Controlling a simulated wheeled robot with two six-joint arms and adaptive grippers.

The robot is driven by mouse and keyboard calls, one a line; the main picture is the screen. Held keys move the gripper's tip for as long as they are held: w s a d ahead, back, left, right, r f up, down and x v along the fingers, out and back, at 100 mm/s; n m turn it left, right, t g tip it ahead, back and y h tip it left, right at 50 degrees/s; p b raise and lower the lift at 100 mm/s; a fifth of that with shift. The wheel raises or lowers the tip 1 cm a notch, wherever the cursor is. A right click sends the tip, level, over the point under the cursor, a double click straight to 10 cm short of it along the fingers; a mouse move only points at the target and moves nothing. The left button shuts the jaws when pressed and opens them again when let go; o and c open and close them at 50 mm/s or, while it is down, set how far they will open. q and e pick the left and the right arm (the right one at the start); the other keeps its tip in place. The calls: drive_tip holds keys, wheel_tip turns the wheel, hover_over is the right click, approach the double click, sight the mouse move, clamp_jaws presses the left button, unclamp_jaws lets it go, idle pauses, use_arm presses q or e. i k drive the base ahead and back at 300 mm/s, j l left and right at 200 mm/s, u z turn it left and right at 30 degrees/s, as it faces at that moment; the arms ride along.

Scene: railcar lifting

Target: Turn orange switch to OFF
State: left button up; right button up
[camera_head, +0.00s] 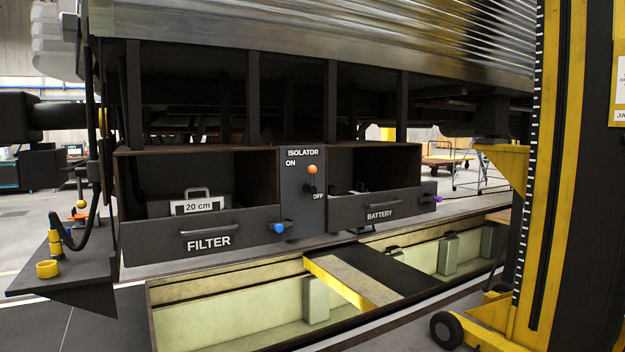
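The orange switch (312,169) is a small ball-ended lever on the dark isolator panel (292,212), between the filter and battery boxes. The panel reads "ISOLATOR" at the top, "ON" at upper left and "OFF" at lower right. The orange knob is at the upper end of its short dark lever, near the height of "ON". Neither of my grippers shows in the head view.
The battery drawer (345,212) is to the right. An open floor pit (250,318) lies in front. A yellow lifting column (550,200) stands right.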

sight(312, 178)
drive_tip(key=i+l, duration=1)
drive_tip(key=i, duration=0.2)
